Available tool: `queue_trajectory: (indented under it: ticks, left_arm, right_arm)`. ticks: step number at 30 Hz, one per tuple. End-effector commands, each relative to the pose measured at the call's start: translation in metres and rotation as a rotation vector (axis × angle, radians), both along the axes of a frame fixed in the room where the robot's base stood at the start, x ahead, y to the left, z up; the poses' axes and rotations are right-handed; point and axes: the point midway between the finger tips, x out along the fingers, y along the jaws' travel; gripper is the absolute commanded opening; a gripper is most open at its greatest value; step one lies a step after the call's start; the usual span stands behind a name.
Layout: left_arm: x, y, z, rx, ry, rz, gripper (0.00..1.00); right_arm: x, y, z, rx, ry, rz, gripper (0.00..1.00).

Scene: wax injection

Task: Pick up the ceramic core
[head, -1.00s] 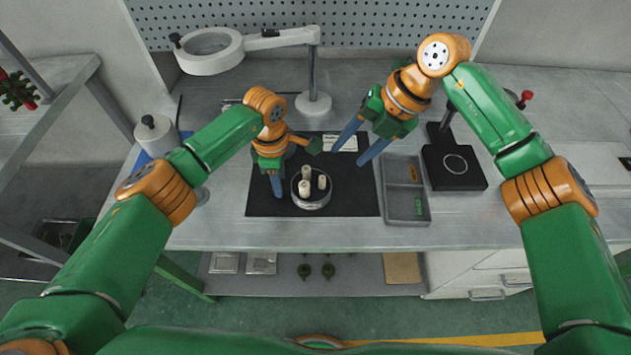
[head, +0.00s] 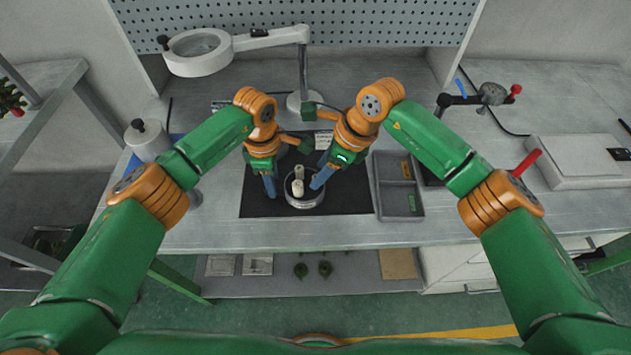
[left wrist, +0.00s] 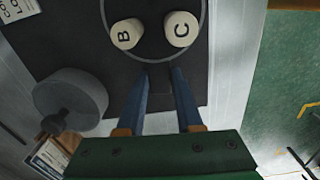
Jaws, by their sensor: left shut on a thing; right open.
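A round metal dish (head: 304,204) sits on the black mat (head: 350,202) and holds small white ceramic cores. Two show in the head view, one at the back (head: 299,170) and one in front (head: 297,188). My right gripper (head: 318,184) is open over the dish's right side. It hides that part, so I cannot tell whether a core is between its fingers.
A grey two-part tray (head: 416,200) lies right of the mat. A magnifier lamp (head: 197,52) stands behind. A white roll-like cylinder (head: 147,142) stands at the left and a pale flat device (head: 580,165) at the right. The mat's front right is clear.

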Motion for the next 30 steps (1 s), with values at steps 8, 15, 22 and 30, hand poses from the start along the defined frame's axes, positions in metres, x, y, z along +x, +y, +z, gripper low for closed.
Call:
queue_trajectory:
  ticks: [8, 15, 22, 30]
  left_arm:
    - [0.0, 0.0, 0.001, 0.0, -0.002, 0.001, 0.0]
    - [0.0, 0.0, 0.001, 0.0, -0.002, 0.001, 0.0]
    - [0.0, 0.0, 0.001, 0.0, -0.002, 0.001, 0.0]
    - [0.0, 0.0, 0.001, 0.0, -0.002, 0.001, 0.0]
  right_arm:
    - [0.002, 0.008, -0.019, 0.001, 0.001, -0.001, 0.55]
    - [0.002, 0.007, -0.019, 0.001, 0.001, -0.001, 0.11]
    - [0.002, 0.008, -0.019, 0.001, 0.001, -0.001, 0.0]
    - [0.003, 0.008, -0.009, 0.001, -0.004, 0.0, 0.0]
